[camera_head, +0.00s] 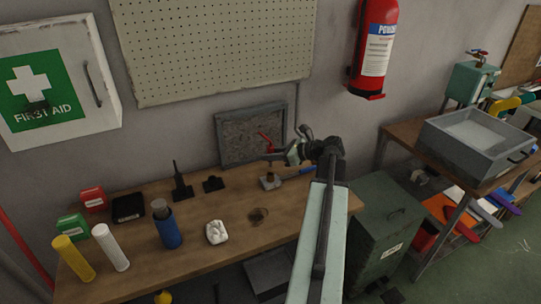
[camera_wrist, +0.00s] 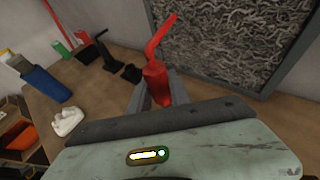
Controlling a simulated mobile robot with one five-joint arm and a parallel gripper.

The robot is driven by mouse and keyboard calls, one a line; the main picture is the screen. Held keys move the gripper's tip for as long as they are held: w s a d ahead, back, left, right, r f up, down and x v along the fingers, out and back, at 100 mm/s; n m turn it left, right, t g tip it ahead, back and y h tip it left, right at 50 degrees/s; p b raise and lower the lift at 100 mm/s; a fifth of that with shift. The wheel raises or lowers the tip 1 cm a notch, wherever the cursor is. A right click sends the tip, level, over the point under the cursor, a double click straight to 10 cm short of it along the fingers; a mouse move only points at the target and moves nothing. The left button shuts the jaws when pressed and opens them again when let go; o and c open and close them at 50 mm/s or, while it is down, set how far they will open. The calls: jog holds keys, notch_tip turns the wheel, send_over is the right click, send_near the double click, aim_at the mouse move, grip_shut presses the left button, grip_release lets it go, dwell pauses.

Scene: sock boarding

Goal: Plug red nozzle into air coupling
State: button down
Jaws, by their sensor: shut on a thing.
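The wooden bench (camera_head: 200,262) carries a black stand (camera_head: 181,182), a small black block (camera_head: 213,183), a blue canister (camera_head: 167,230) and a white crumpled item (camera_head: 216,232). A grey framed panel (camera_head: 250,107) leans on the wall close behind my gripper. A green cabinet (camera_head: 385,235) stands at right.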

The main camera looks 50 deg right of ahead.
aim_at(270, 166)
jog(key=shift+f+b, duration=2.4)
jog(key=shift+f, duration=0.3)
jog(key=shift+f+b, duration=0.5)
jog(key=shift+f, duration=0.05)
jog(key=c, duration=1.1)
grip_release()
jog(key=p+v, duration=0.3)
jog(key=v, duration=0.4)
jog(key=shift+s+d+r, duration=0.15)
jog(key=shift+s+r, duration=0.05)
jog(key=shift+s, duration=0.15)
